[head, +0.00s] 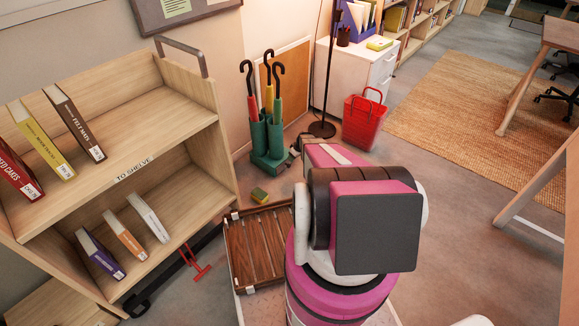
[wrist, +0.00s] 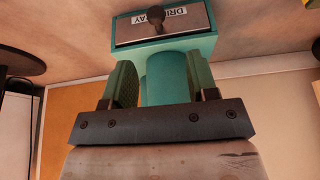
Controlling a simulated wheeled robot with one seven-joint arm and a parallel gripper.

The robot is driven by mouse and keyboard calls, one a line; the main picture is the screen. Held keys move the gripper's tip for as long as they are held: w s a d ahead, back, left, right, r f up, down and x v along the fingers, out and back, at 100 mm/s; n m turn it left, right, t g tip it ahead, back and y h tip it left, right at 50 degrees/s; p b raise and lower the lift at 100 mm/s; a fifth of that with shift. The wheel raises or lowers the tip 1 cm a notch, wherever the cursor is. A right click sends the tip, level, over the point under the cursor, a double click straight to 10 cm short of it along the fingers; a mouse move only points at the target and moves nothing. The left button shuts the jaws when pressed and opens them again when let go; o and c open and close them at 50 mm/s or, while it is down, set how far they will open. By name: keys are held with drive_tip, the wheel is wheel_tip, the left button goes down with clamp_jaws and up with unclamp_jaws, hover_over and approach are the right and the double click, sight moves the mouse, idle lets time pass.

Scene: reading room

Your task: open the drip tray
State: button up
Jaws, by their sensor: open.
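The drip tray (wrist: 128,36) shows in the wrist view as a grey front panel with a dark round knob (wrist: 156,15) and a partly covered label. It sits in the teal base of the umbrella stand (wrist: 205,44), and I see no clear gap around it. In the head view the umbrella stand (head: 259,140) stands on the floor by the wall with several umbrellas in it; the tray front is not clear there. My gripper (wrist: 163,82) is open and empty, its fingers apart in front of the stand. The knob lies beyond the fingertips, not between them.
A book cart (head: 130,165) stands left. A red basket (head: 363,120), a lamp base (head: 321,129) and a white cabinet (head: 379,70) are beyond the stand.

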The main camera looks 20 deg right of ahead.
sight(289, 165)
drive_tip(key=x, duration=1.1)
drive_tip(key=shift+w+d+f, duration=0.15)
drive_tip(key=shift+w+f, duration=0.05)
drive_tip(key=shift+f, duration=0.1)
